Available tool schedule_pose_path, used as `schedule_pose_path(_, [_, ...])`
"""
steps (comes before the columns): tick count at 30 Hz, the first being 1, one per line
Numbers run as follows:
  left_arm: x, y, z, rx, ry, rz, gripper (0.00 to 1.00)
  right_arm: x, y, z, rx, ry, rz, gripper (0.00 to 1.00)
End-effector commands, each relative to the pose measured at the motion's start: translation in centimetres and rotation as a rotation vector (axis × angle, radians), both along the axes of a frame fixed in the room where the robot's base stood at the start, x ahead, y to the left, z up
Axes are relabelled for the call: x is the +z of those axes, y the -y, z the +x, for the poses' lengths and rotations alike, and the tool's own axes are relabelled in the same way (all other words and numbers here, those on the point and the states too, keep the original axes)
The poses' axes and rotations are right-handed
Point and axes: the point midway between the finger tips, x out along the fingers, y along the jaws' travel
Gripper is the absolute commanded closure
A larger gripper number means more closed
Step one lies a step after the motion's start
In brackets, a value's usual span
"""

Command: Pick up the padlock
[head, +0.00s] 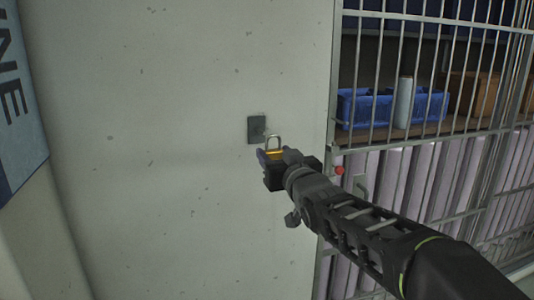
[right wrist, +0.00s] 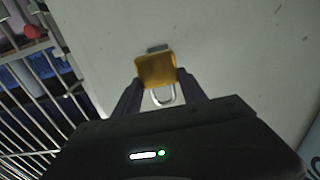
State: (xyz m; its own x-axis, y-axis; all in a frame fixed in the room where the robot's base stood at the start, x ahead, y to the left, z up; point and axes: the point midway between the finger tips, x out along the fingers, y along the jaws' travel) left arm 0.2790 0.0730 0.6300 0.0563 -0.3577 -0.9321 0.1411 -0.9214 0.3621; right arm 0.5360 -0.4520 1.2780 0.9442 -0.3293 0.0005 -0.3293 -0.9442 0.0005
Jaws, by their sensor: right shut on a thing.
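The padlock (head: 274,154) has a yellow brass body and a silver shackle, which points up in the head view. My right gripper (head: 271,157) is shut on the padlock's body, in front of the pale wall. In the right wrist view the padlock (right wrist: 156,70) sits between the two fingers of the gripper (right wrist: 158,84), with its shackle toward the palm. A dark wall plate (head: 257,129) is just above and left of the padlock in the head view. I cannot tell whether the padlock touches the plate. My left gripper is not in view.
A barred metal cage (head: 420,143) stands to the right, with blue bins (head: 365,110) and a pale bottle (head: 403,102) on a shelf behind the bars. A red knob (head: 339,170) is at its edge. The wall left of the padlock is clear. A blue sign (head: 15,85) is at far left.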

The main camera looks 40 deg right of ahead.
Motion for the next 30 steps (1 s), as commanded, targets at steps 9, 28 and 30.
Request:
schedule_pose_path(9, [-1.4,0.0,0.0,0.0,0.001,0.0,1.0,0.1,-2.0,-5.5,0.001,0.005,-0.002,1.0])
schedule_pose_path(28, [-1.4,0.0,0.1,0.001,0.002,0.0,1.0,0.1,-2.1,-6.2,0.0,0.001,0.0,1.0])
schedule_pose_path(30, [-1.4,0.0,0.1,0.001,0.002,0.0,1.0,0.1,-2.1,-6.2,0.0,0.001,0.0,1.0])
